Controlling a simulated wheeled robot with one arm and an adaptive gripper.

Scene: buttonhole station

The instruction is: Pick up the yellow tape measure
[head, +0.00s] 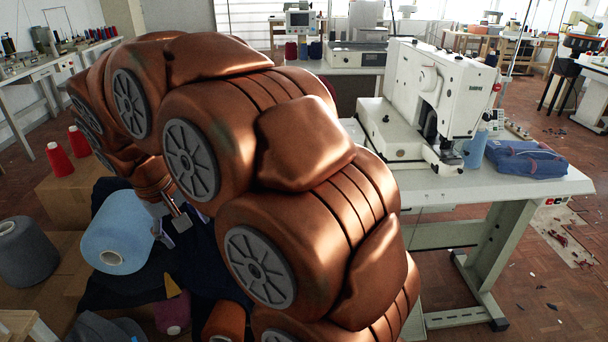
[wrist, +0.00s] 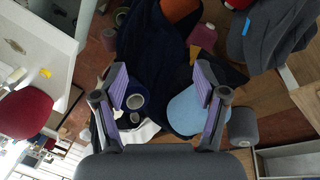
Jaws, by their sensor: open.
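My gripper (wrist: 161,78) is open and empty in the wrist view, its two purple-padded fingers well apart above dark navy cloth (wrist: 152,42). In the head view my gripper (head: 172,222) shows partly beside a light blue cone of thread (head: 115,232). No tape measure shows clearly. A small yellow patch (head: 172,285) lies on the dark cloth in the head view, partly hidden. A small yellow thing (wrist: 45,73) also shows on the white surface at the left of the wrist view. I cannot tell whether either is the tape measure.
A maroon cone (wrist: 203,37), the blue cone (wrist: 185,112) and a dark spool (wrist: 134,100) lie near the fingers in the wrist view. A grey cone (head: 25,250) stands left in the head view. A sewing machine (head: 440,95) and folded blue cloth (head: 525,158) occupy the white table.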

